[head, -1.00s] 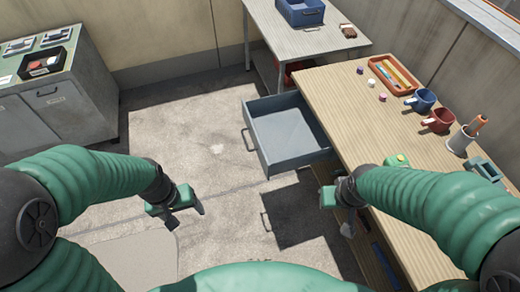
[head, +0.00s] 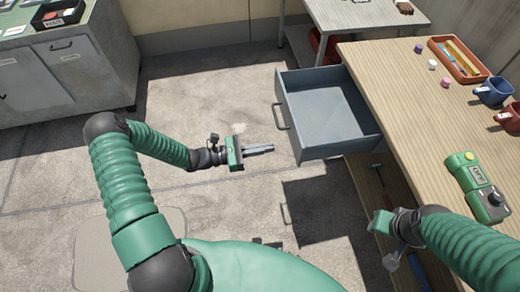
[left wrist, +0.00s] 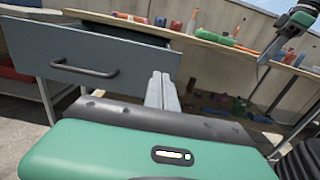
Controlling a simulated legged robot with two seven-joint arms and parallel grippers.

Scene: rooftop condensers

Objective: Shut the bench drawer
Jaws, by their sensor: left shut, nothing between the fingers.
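The bench drawer (head: 330,118) is blue-grey, empty and pulled far out of the left side of the wooden bench (head: 415,110). Its bar handle (head: 279,117) is on the front panel, facing left. In the left wrist view the drawer front (left wrist: 130,58) and its dark handle (left wrist: 85,70) show at the upper left. My left gripper (head: 272,148) is shut and empty, pointing right, just left of the drawer front and apart from it. Its fingers (left wrist: 162,78) also show in the wrist view. My right gripper (head: 391,262) hangs beside the bench's near edge; its fingers are too unclear to judge.
On the bench are an orange tray (head: 435,44), mugs (head: 495,92) and a green control box (head: 478,188). Tools lie on the shelf below. A grey cabinet (head: 75,72) stands at the far left, a side table (head: 350,14) behind. The floor left of the drawer is clear.

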